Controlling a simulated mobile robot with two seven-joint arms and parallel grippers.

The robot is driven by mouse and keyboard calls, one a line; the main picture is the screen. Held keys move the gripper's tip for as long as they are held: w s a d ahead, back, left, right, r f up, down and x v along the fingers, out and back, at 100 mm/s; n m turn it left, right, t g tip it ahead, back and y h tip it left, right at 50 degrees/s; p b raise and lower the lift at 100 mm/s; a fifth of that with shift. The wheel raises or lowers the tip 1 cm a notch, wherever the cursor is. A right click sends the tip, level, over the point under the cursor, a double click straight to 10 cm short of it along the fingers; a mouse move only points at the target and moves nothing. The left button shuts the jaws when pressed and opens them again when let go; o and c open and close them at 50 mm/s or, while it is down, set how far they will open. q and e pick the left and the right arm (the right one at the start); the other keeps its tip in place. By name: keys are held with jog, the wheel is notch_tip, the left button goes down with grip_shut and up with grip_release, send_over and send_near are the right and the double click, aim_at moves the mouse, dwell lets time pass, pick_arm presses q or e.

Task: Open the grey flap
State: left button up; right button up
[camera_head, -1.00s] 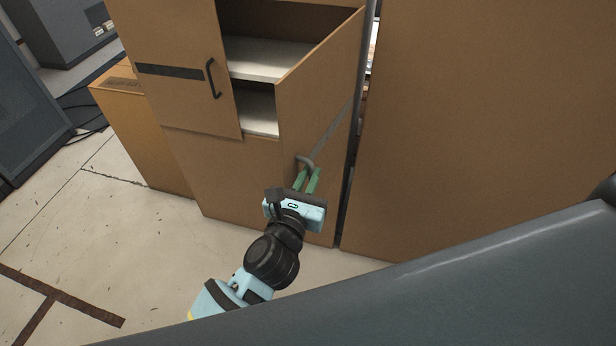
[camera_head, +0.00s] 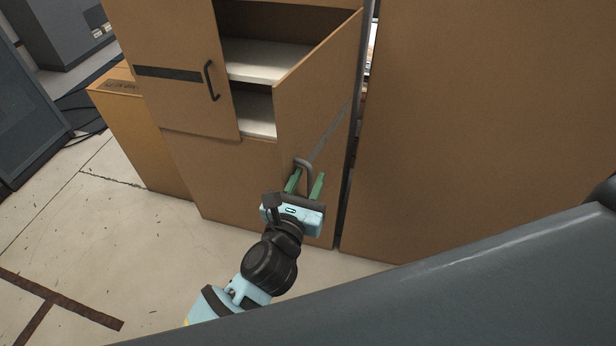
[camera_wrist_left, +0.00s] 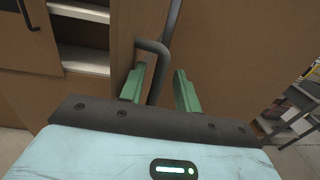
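I see no flap that is clearly grey. A brown cabinet (camera_head: 215,165) has its right door (camera_head: 318,110) swung open, with pale shelves (camera_head: 265,60) showing inside. The door carries a dark strip and a grey bar handle (camera_head: 303,163) near its lower free edge. My left gripper (camera_head: 305,182) is open at this handle, its green fingers apart. In the left wrist view, the handle (camera_wrist_left: 158,62) reaches down between the fingers, nearer the left one. Whether a finger touches it I cannot tell. My right gripper is not in view.
The cabinet's left door (camera_head: 180,60) is shut and has a black handle. A large brown panel (camera_head: 480,110) stands close on the right. A dark grey surface (camera_head: 430,290) fills the lower right foreground. Floor (camera_head: 110,230) is clear at the left.

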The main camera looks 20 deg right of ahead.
pick_arm(q)
jog(key=v, duration=0.7)
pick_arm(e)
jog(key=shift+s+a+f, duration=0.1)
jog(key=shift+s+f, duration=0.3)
